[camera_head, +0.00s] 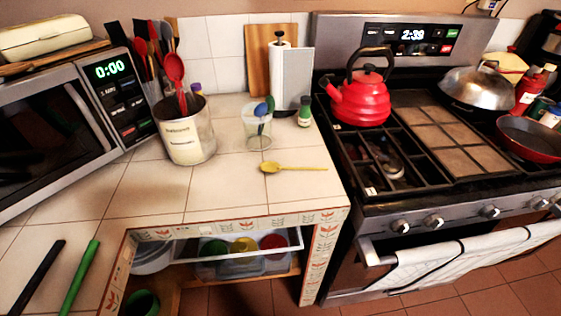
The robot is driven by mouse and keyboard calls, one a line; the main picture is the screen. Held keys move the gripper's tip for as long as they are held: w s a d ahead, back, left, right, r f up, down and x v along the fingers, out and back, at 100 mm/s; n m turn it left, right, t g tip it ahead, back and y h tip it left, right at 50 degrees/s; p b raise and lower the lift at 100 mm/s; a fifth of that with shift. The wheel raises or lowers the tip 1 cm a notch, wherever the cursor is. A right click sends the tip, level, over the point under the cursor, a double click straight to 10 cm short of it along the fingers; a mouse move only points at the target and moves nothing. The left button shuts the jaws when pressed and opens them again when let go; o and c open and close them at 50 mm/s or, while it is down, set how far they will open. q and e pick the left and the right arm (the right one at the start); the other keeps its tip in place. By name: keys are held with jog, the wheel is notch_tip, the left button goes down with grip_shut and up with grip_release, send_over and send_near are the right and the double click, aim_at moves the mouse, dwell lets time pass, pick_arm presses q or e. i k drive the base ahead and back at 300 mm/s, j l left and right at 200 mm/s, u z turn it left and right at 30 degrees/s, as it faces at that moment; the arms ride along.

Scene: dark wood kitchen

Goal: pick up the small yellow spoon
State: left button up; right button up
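The small yellow spoon (293,168) lies flat on the white tiled counter (230,195), close to the counter's right part near the stove. Its bowl end is at the left and its thin handle points right. Nothing touches or covers it. Neither of my grippers shows in the head view.
A clear cup (257,130) with blue and green spoons stands behind the yellow spoon. A utensil can (185,135) and microwave (75,120) are to the left. A small green bottle (305,112) and the stove with a red kettle (362,97) are right. Counter in front is clear.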

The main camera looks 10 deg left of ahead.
aim_at(268, 166)
jog(key=l+u, duration=0.35)
jog(key=l, duration=1.15)
jog(key=k, duration=0.05)
